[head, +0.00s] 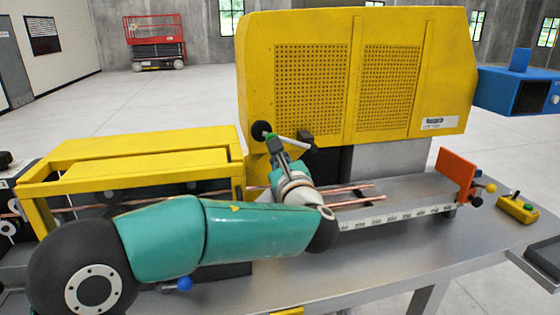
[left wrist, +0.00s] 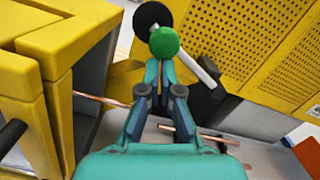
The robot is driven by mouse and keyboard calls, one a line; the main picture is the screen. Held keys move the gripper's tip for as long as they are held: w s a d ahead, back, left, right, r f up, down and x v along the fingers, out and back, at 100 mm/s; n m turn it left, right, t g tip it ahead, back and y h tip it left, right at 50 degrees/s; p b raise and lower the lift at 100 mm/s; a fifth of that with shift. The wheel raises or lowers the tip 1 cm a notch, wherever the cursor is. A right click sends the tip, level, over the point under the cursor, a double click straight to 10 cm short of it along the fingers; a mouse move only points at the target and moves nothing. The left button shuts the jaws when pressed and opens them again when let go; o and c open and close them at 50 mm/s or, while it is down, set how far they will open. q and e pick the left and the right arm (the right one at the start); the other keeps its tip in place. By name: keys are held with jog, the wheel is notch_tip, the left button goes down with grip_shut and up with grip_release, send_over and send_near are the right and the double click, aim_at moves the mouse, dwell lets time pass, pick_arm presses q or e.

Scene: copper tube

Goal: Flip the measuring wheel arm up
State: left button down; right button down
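The measuring wheel arm is a pale bar (head: 292,142) on the front of the yellow machine. A black wheel (head: 261,130) is at its left end and a dark end piece (head: 312,149) at its lower right. In the left wrist view the bar (left wrist: 197,66) slopes down to the right from a green knob (left wrist: 166,42), with the black wheel (left wrist: 151,17) behind. My left gripper (head: 271,147) points up at the knob. Its fingers (left wrist: 160,68) are close together with a narrow gap, tips at the knob's lower edge; contact is unclear. My right gripper is out of view.
The yellow machine housing (head: 362,75) stands close behind, and a yellow frame (head: 140,165) is on the left. Copper tubes (head: 350,189) run below the gripper along a scale (head: 395,217). An orange plate (head: 456,172) stands at the right. The front bench surface (head: 390,260) is mostly clear.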

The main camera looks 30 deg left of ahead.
pick_arm(q)
jog(key=shift+a+r, duration=0.1)
dwell(0.4)
notch_tip(320, 180, down, 5)
jog(key=d+b, duration=0.1)
jog(key=b, duration=0.4)
jog(key=b+v, duration=0.1)
jog(key=v, duration=0.9)
jog(key=shift+r+b, duration=0.35)
jog(key=shift+b, duration=0.05)
